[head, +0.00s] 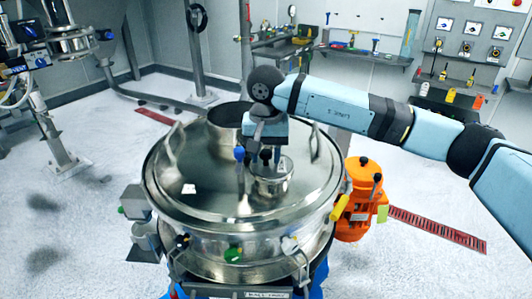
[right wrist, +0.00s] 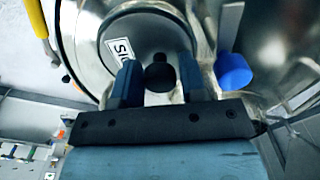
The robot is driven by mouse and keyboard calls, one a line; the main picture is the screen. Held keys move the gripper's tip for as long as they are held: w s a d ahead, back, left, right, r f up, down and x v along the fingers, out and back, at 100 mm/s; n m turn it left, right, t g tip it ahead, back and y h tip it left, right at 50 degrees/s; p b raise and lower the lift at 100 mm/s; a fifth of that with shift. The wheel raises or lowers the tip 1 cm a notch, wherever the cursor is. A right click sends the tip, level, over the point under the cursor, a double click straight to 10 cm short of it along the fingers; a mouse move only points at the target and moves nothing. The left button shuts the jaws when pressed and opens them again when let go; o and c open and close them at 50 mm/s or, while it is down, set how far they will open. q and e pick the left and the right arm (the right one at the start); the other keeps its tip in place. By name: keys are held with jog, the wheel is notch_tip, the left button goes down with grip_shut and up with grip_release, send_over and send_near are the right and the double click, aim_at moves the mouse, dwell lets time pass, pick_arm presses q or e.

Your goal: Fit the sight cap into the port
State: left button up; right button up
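The sight cap (right wrist: 105,42) is a round shiny metal disc with a white label and a black knob. In the head view the cap (head: 273,182) is at the right front of the steel sifter lid (head: 215,180). My right gripper (head: 267,157) is above it, pointing down. In the right wrist view its two fingers (right wrist: 160,78) stand on either side of the black knob and appear shut on it. The port is hidden under the cap, and I cannot tell whether the cap is seated or held just above. My left gripper is not in view.
A blue knob (head: 239,154) stands close to the left of my right gripper. An open metal collar (head: 228,117) rises at the lid's back. An orange motor (head: 360,200) is at the sifter's right. A workbench (head: 365,57) stands at the back wall.

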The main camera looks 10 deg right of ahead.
aim_at(266, 152)
jog(key=shift+o, duration=1.2)
jog(key=shift+r, duration=0.1)
jog(key=shift+r+p, duration=0.2)
jog(key=shift+p, duration=0.1)
notch_tip(266, 152, up, 12)
jog(key=b, duration=0.1)
jog(key=shift+b, duration=0.3)
jog(key=shift+f, duration=0.15)
